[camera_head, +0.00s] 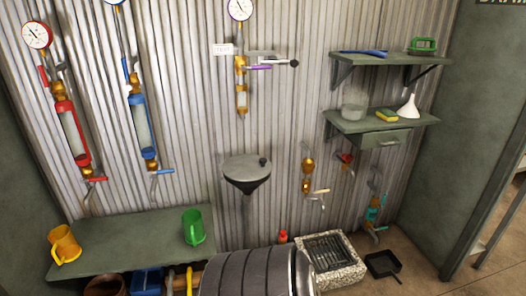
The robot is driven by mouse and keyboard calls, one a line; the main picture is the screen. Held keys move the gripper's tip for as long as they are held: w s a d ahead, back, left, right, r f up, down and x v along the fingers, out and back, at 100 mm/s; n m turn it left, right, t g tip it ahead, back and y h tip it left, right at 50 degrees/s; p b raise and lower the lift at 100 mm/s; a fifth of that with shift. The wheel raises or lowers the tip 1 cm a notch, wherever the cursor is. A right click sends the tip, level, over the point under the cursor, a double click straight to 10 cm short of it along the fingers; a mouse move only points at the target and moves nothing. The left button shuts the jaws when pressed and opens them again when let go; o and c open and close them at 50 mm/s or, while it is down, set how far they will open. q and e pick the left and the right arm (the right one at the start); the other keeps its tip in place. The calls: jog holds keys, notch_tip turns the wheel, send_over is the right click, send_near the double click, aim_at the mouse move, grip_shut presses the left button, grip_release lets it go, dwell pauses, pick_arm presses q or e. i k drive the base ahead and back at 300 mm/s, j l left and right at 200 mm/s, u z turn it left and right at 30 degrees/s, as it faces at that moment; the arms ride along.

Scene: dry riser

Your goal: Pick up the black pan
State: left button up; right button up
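The black pan (383,265) lies on the floor at the lower right, in front of the corrugated wall. It is shallow and squarish, with a short handle that seems to point toward the bottom right. It is just right of the speckled stone drain box and looks empty. Neither of my grippers shows in the head view, so I cannot see their state or their distance from the pan.
The drain box (338,265) has a dark grate. A teal-handled valve (373,212) hangs on the wall above the pan. Shelves (385,123) stick out higher up. A ribbed grey rounded body (255,275) fills the bottom middle. Tiled floor is open right of the pan.

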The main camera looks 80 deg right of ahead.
aim_at(381, 264)
jog(key=z, duration=3.95)
jog(key=i, duration=1)
